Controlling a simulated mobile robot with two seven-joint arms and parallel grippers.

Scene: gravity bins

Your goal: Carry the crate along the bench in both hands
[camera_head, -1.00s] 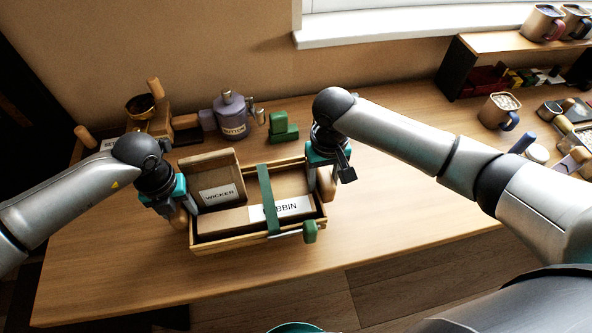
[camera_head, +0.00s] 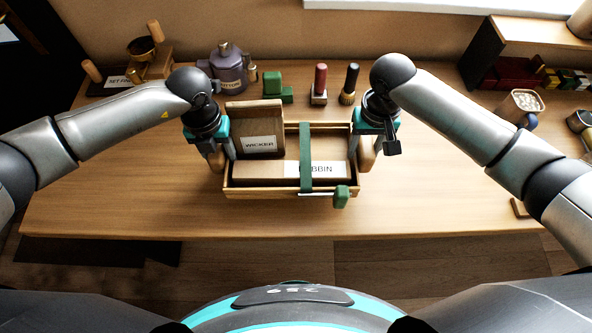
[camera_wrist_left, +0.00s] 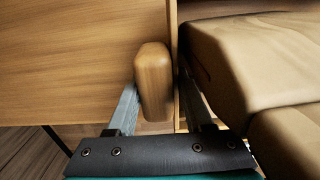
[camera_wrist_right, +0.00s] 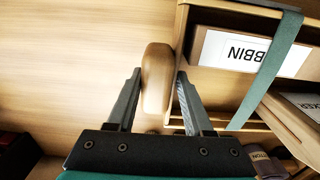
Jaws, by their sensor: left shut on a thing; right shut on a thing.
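The wooden crate (camera_head: 290,194) is on or just above the bench (camera_head: 130,190), near its front edge; I cannot tell if it touches. It holds a box labelled WICKER (camera_head: 255,118) and a flat box whose label ends in BBIN (camera_head: 270,170), with a green strap (camera_head: 305,150) across. My left gripper (camera_head: 220,158) is shut on the crate's left handle, a rounded wooden grip (camera_wrist_left: 153,80). My right gripper (camera_head: 372,150) is shut on the right handle (camera_wrist_right: 157,78). In both wrist views the fingers stand either side of the grip.
Behind the crate stand a purple labelled canister (camera_head: 230,70), a green block (camera_head: 273,85), a red-topped stamp (camera_head: 320,85) and a dark-handled brush (camera_head: 350,85). A mug (camera_head: 522,105) and a shelf (camera_head: 500,55) are at right. Bare bench lies left and right of the crate.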

